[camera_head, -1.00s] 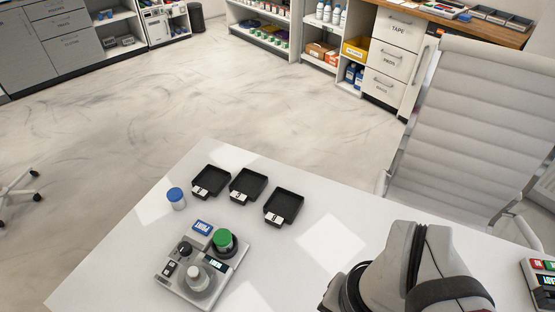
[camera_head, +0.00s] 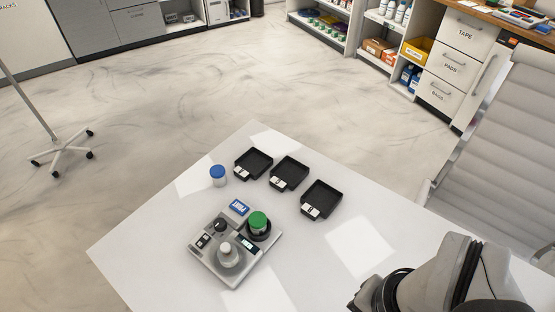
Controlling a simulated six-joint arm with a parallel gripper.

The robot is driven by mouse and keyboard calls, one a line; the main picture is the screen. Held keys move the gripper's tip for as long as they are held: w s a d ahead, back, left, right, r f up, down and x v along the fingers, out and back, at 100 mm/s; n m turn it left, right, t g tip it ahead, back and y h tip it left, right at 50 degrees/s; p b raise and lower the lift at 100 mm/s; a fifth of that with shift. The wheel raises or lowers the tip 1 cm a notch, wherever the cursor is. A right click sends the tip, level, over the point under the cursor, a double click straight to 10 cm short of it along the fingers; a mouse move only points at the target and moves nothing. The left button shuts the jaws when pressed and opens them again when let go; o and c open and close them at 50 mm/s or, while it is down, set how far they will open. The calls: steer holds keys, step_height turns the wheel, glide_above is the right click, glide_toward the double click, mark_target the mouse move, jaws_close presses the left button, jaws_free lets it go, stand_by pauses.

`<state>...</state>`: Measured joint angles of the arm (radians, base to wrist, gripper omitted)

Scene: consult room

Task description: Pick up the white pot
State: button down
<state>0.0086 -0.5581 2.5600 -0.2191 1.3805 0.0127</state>
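A small pot (camera_head: 217,178) with a white body and a blue lid stands upright on the white table, left of the black trays. A grey device (camera_head: 212,262) sits on the table nearer to me. A green-lidded pot (camera_head: 258,223) stands in a dark round holder on it. A pale rounded piece (camera_head: 228,255) with a white top sits at the device's front; I cannot tell whether it is a pot or part of the device. My arm shows at the bottom right, but my gripper is out of the picture.
Three black trays (camera_head: 321,199) with white labels lie in a row along the table's far edge. The white table (camera_head: 140,250) is bare on the left and right. A white chair (camera_head: 505,150) stands at the right. A wheeled stand (camera_head: 62,150) is on the floor at left.

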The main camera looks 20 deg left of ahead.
mark_target(254, 214)
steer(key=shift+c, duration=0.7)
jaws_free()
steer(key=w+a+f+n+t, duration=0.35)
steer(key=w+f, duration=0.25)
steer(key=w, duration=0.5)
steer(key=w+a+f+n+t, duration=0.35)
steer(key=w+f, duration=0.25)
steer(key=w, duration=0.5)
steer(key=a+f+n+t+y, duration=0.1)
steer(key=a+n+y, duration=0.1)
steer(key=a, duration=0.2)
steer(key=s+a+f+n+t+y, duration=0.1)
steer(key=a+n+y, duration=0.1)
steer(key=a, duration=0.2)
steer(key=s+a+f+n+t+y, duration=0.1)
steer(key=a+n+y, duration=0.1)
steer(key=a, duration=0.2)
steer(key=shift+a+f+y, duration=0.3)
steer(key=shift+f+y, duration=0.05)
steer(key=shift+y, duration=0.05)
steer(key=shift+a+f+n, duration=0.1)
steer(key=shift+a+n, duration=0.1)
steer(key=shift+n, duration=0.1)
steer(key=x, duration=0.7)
